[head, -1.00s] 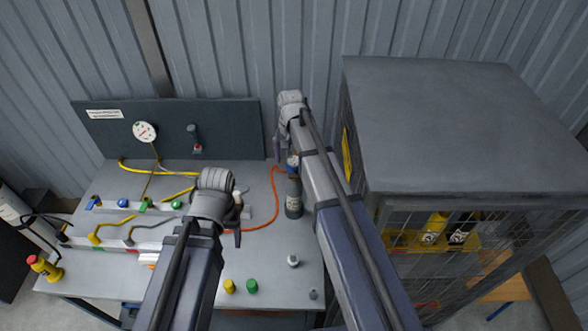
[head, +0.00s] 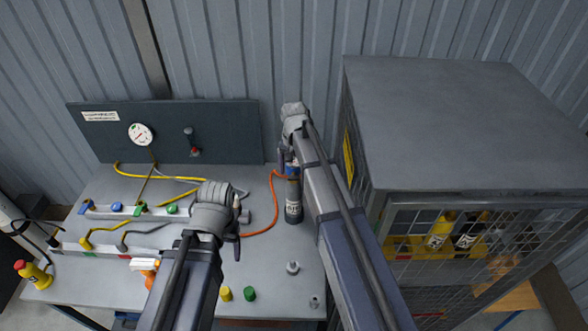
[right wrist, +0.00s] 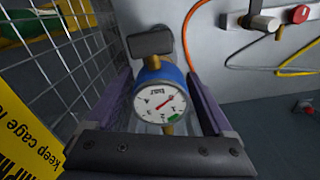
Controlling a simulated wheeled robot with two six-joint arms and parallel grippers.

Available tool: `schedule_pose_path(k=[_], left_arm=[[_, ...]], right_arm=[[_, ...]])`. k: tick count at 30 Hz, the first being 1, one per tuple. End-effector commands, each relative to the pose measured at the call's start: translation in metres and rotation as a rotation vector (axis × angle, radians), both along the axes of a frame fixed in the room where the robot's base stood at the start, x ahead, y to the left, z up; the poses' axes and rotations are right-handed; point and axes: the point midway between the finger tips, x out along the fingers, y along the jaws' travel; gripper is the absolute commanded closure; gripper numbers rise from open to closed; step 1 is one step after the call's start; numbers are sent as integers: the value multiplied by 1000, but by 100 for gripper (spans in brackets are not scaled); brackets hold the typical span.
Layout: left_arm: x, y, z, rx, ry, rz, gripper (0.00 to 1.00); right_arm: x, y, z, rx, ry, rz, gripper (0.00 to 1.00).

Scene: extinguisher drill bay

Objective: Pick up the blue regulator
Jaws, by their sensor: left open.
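The blue regulator (right wrist: 159,82) has a round white gauge face and a black block beside it. In the right wrist view it sits between the two fingers of my right gripper (right wrist: 160,85). I cannot tell whether both fingers press on it. In the head view a small blue part of the regulator (head: 291,170) shows at the top of a dark grey cylinder (head: 293,205) standing upright on the bench, partly hidden by my right arm. My left gripper (head: 240,222) is open and empty over the middle of the bench, apart from the cylinder.
A mesh cage (head: 450,235) holding yellow items stands close to the right of my right arm. An orange hose (head: 272,205) runs beside the cylinder. Valve manifolds (head: 175,247), yellow hoses and loose caps occupy the bench. A gauge panel (head: 235,130) stands behind.

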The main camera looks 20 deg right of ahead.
Motion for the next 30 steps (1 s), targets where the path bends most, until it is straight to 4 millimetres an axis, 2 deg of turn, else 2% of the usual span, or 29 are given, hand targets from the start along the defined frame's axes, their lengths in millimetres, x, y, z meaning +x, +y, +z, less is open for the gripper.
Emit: schedule_pose_path(k=[2, 20, 30], left_arm=[[0, 0, 0, 0, 0, 0, 32], [0, 0, 0, 0, 0, 0, 32], [0, 0, 3, 0, 0, 1, 32]], right_arm=[[0, 0, 0, 0, 0, 0, 24], [0, 0, 0, 0, 0, 0, 91], [0, 0, 3, 0, 0, 0, 93]])
